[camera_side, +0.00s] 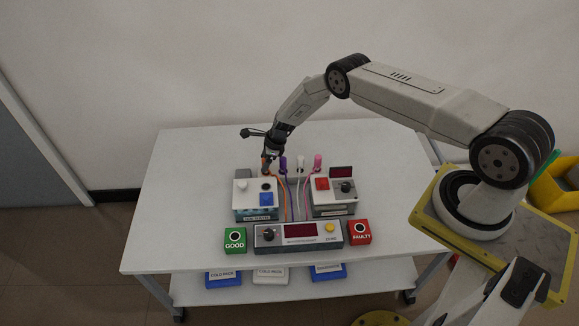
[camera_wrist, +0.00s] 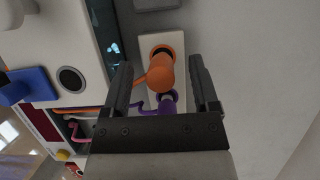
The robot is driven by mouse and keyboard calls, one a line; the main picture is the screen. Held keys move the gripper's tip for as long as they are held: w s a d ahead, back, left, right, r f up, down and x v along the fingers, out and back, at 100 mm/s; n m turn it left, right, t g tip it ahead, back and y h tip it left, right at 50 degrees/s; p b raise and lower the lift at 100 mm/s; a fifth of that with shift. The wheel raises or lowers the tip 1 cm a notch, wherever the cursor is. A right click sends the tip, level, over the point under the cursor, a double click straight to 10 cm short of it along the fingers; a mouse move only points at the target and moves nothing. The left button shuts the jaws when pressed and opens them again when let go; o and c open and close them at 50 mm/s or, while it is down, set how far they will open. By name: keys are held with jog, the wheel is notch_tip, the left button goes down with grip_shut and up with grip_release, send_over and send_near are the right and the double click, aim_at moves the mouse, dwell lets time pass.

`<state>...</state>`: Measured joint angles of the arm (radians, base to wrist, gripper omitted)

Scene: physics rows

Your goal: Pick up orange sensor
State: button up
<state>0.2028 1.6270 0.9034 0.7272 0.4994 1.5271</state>
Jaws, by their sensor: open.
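The orange sensor (camera_wrist: 163,72) stands in a holder with a round opening in the wrist view, its orange cable running left. In the side view only a small orange part (camera_side: 264,164) shows below my gripper. My gripper (camera_wrist: 160,85) is open, with one finger on each side of the orange sensor. I cannot tell whether either finger touches it. In the side view my gripper (camera_side: 268,156) points down at the back of the table. The purple sensor (camera_side: 283,163) stands just to the right of it; it also shows in the wrist view (camera_wrist: 166,103), close to the gripper's body.
White (camera_side: 300,163) and pink (camera_side: 318,161) sensors stand farther right. Two instrument boxes (camera_side: 256,199) (camera_side: 332,197) and a grey console (camera_side: 298,237) stand in front, with a green GOOD box (camera_side: 235,240) and a red FAULTY box (camera_side: 359,232). The table's left side (camera_side: 185,180) is clear.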

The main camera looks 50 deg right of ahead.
grip_shut()
jog(key=shift+r, duration=0.2)
dwell(0.3)
jog(key=shift+r, duration=1.55)
jog(key=s+a+r, duration=0.1)
jog(key=s+r, duration=0.8)
jog(key=s, duration=0.5)
jog(key=shift+r, duration=0.3)
